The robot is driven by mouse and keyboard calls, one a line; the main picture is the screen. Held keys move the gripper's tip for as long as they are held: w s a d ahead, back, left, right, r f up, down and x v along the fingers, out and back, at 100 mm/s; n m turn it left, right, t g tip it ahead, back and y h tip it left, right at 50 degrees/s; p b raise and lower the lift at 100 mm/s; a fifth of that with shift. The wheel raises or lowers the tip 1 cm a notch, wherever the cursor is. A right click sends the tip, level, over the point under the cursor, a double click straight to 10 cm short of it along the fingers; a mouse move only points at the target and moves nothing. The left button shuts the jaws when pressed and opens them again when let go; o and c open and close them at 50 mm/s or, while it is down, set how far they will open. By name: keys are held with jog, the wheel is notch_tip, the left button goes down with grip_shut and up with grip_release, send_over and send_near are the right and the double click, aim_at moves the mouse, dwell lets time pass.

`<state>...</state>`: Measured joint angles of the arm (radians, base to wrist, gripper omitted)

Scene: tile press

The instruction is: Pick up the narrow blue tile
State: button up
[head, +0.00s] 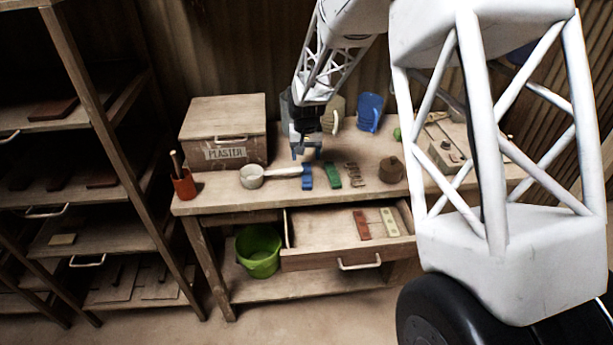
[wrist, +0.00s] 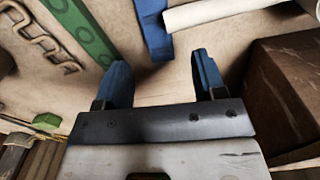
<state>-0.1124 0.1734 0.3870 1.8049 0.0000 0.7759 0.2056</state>
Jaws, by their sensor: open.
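The narrow blue tile (head: 307,182) lies on the bench top, left of a green tile (head: 333,175). The blue tile also shows in the wrist view (wrist: 153,32), with one end appearing between the fingertips. A pale ladle (head: 252,176) lies to its left; its handle (wrist: 215,12) reaches the blue tile's side, and I cannot tell whether they touch. My gripper (head: 305,155) is open and empty, pointing down just behind the blue tile and seemingly above the bench. Its blue fingers (wrist: 160,60) stand apart on either side of the tile's end.
A plaster box (head: 225,130) stands at the back left, close to my gripper. A brown toothed piece (head: 355,174) and a dark round pot (head: 391,170) lie to the right. The open drawer (head: 345,262) below holds a red tile (head: 362,225) and a cream tile (head: 389,222).

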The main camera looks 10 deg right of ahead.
aim_at(307, 167)
jog(key=shift+f, duration=2.6)
jog(key=c, duration=1)
jog(key=shift+c, duration=0.2)
jog(key=shift+r, duration=0.1)
jog(key=shift+r, duration=0.45)
jog(key=shift+w+d+r, duration=0.1)
jog(key=shift+w+d, duration=0.1)
jog(key=shift+d, duration=0.05)
jog(key=w+d, duration=0.2)
jog(key=shift+w+d, duration=0.2)
jog(key=shift+w, duration=0.2)
notch_tip(307, 167, up, 14)
jog(key=shift+s+f, duration=0.1)
jog(key=shift+f, duration=0.05)
